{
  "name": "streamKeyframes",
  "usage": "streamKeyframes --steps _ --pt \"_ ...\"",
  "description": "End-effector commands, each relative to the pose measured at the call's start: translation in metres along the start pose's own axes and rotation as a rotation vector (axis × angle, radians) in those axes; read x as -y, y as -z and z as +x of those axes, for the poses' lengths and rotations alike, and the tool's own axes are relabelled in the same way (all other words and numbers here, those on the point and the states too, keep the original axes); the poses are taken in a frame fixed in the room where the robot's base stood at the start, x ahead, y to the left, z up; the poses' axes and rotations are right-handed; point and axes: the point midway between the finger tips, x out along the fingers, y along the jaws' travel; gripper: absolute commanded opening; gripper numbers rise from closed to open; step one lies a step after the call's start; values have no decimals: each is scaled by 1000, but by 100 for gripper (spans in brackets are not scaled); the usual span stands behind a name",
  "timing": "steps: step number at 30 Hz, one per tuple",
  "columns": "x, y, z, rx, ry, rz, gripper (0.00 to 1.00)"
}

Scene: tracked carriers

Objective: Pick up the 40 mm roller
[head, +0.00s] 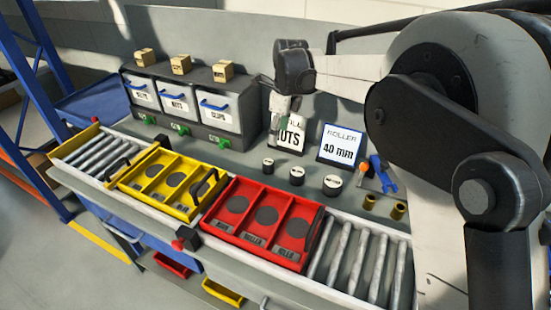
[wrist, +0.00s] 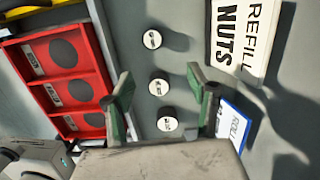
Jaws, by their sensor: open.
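A card reading "ROLLER 40 mm" (head: 341,145) stands behind the right one. In the wrist view the rollers run top (wrist: 152,39), middle (wrist: 159,84) and bottom (wrist: 168,121). My gripper (head: 283,103) is open and empty, high above the bench, its green fingers (wrist: 160,78) framing the middle roller in the wrist view.
A "REFILL NUTS" card (head: 290,135) stands behind the rollers. A red tray (head: 322,222) and a yellow tray (head: 166,152) sit on the conveyor in front. Labelled bins (head: 190,107) stand at back left. Tools (head: 382,174) and brass sleeves (head: 398,211) lie to the right.

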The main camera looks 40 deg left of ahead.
Motion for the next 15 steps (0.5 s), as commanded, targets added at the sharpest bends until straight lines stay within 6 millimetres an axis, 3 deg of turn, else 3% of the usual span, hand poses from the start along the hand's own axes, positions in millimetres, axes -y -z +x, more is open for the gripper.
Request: streamKeyframes --steps 8,15 --pt "-2 -13 28 -4 -11 26 54" --pt "-4 -12 71 -4 -10 25 54"
